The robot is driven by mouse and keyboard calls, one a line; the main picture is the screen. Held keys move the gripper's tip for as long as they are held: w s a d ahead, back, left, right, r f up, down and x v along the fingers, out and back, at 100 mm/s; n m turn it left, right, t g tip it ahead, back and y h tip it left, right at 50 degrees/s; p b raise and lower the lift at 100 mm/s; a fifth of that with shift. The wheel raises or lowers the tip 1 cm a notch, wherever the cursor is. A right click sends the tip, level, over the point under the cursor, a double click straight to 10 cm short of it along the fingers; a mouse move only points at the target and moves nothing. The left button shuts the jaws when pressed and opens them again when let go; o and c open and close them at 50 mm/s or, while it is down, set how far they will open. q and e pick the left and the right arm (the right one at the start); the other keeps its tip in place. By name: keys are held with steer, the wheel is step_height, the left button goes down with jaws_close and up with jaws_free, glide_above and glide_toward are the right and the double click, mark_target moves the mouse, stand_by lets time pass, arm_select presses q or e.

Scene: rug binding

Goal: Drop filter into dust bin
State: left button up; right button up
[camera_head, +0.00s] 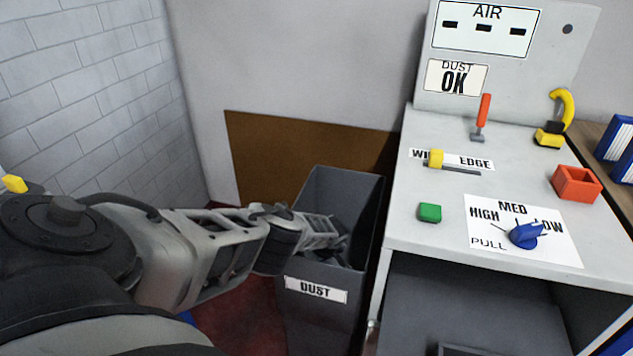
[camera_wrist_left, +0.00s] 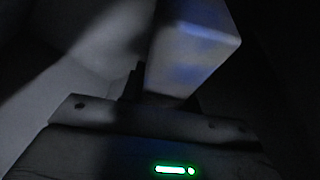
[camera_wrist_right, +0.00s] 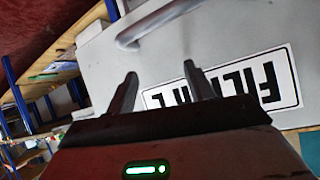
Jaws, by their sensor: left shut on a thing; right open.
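The dust bin (camera_head: 320,325) is a tall dark grey open-topped bin labelled DUST, left of the workbench. My left arm reaches over its rim, and the left gripper (camera_head: 338,245) is down inside the mouth. In the dim left wrist view, the left gripper is shut on a pale, blue-tinted block, the filter (camera_wrist_left: 195,50). The dark bin interior surrounds it; the filter's lower end is hidden. My right gripper (camera_wrist_right: 161,74) is open and empty in front of a grey panel (camera_wrist_right: 215,35) with a handle (camera_wrist_right: 160,22) and an upside-down FILTER label.
The grey workbench (camera_head: 400,225) stands right of the bin. On it are a green button (camera_head: 429,212), a blue knob (camera_head: 525,235), a red open box (camera_head: 576,184) and a red lever (camera_head: 482,115). A brown board (camera_head: 270,160) leans on the wall behind the bin.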

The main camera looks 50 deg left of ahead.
arm_select(q)
steer(key=shift+f+b, duration=0.4)
steer(key=shift+b, duration=0.2)
arm_select(e)
steer(key=shift+s+f, duration=0.1)
steer(key=shift+f, duration=0.35)
arm_select(q)
steer(key=shift+f, duration=0.15)
steer(key=o, duration=1)
arm_select(e)
steer(key=shift+r, duration=0.2)
arm_select(q)
steer(key=shift+o, duration=0.2)
arm_select(e)
steer(key=shift+r, duration=0.1)
arm_select(q)
steer(key=shift+r+p, duration=0.4)
steer(key=shift+r, duration=0.1)
steer(key=p+v, duration=0.7)
steer(key=shift+a+p, duration=0.2)
steer(key=shift+p, duration=0.1)
steer(key=shift+d+r+p, duration=0.25)
steer(key=shift+r+p, duration=0.15)
arm_select(e)
steer(key=r, duration=0.1)
steer(key=d+r, duration=0.1)
steer(key=r, duration=0.1)
steer(key=shift+s+d+n+g+h, duration=0.2)
steer(key=shift+s+n+g+h, duration=0.1)
steer(key=shift+g, duration=0.1)
